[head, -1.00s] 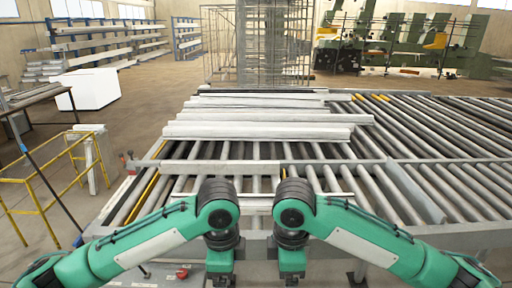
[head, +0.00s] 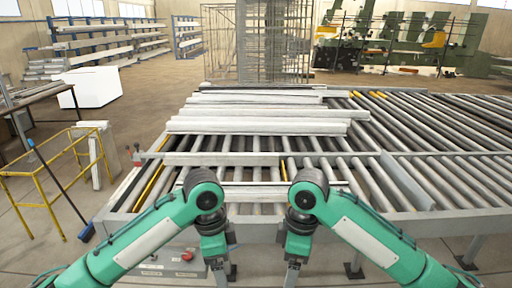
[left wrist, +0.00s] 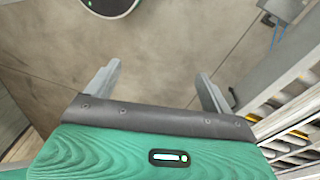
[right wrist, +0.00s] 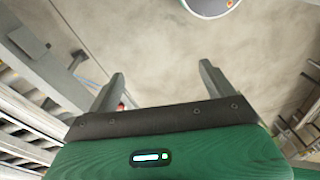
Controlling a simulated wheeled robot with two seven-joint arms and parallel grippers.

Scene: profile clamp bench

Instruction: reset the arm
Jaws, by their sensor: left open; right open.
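My left gripper (head: 222,274) hangs low in front of the roller bench (head: 265,209), pointing down. In the left wrist view its two fingers (left wrist: 158,72) are apart with bare floor between them. My right gripper (head: 292,276) hangs beside it at a similar height, also pointing down. In the right wrist view its fingers (right wrist: 162,72) are apart, and nothing is held between them. Both arms are bent and come in from the lower corners. The fingertips are hard to make out in the head view.
Several pale profiles (head: 260,127) lie across the bench rollers. A grey crossbar (head: 260,159) spans the bench nearer me. A yellow railing (head: 45,203) and a broom (head: 87,232) stand at the left. A red button (head: 187,256) shows below the bench's front edge. Open floor lies left.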

